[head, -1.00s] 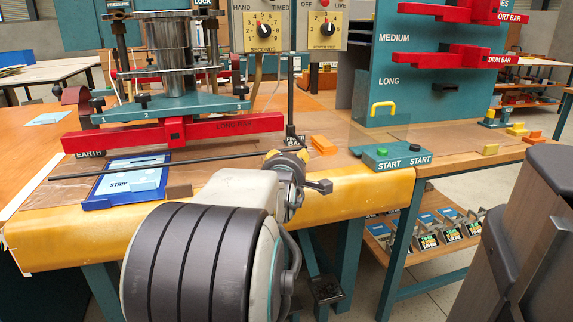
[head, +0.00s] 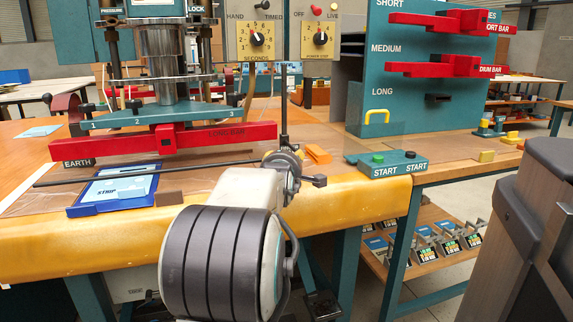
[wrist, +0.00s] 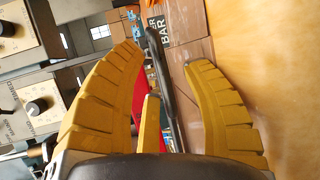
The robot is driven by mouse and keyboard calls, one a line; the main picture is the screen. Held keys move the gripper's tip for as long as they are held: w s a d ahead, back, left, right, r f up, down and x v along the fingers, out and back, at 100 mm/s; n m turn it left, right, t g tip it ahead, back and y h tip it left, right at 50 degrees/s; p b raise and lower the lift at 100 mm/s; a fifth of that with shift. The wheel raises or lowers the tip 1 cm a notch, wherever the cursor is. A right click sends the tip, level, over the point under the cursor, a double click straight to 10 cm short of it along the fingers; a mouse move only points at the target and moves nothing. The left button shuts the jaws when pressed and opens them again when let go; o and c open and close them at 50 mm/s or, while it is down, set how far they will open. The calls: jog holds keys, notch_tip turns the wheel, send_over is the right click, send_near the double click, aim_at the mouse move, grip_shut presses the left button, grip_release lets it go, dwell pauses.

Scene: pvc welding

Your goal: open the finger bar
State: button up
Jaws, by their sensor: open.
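The finger bar (head: 140,174) is a thin black rod lying low across the front of the press, above the table. At its right end a black upright rod (head: 284,110) stands. My gripper (head: 288,160) is at this right end, seen from behind, and hides the joint there. In the wrist view my gripper (wrist: 168,62) has its yellow fingers spread apart. A black bar (wrist: 160,80) runs between them, next to a label ending in "BAR". I cannot tell whether any finger touches it.
The red long bar (head: 110,147) sits on the press behind the rod. A blue strip tray (head: 85,207) and brown block (head: 169,198) lie in front. An orange block (head: 318,154) and the green start box (head: 387,164) are at right. Timer dials (head: 256,38) stand above.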

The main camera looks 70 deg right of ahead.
grip_shut()
dwell(0.5)
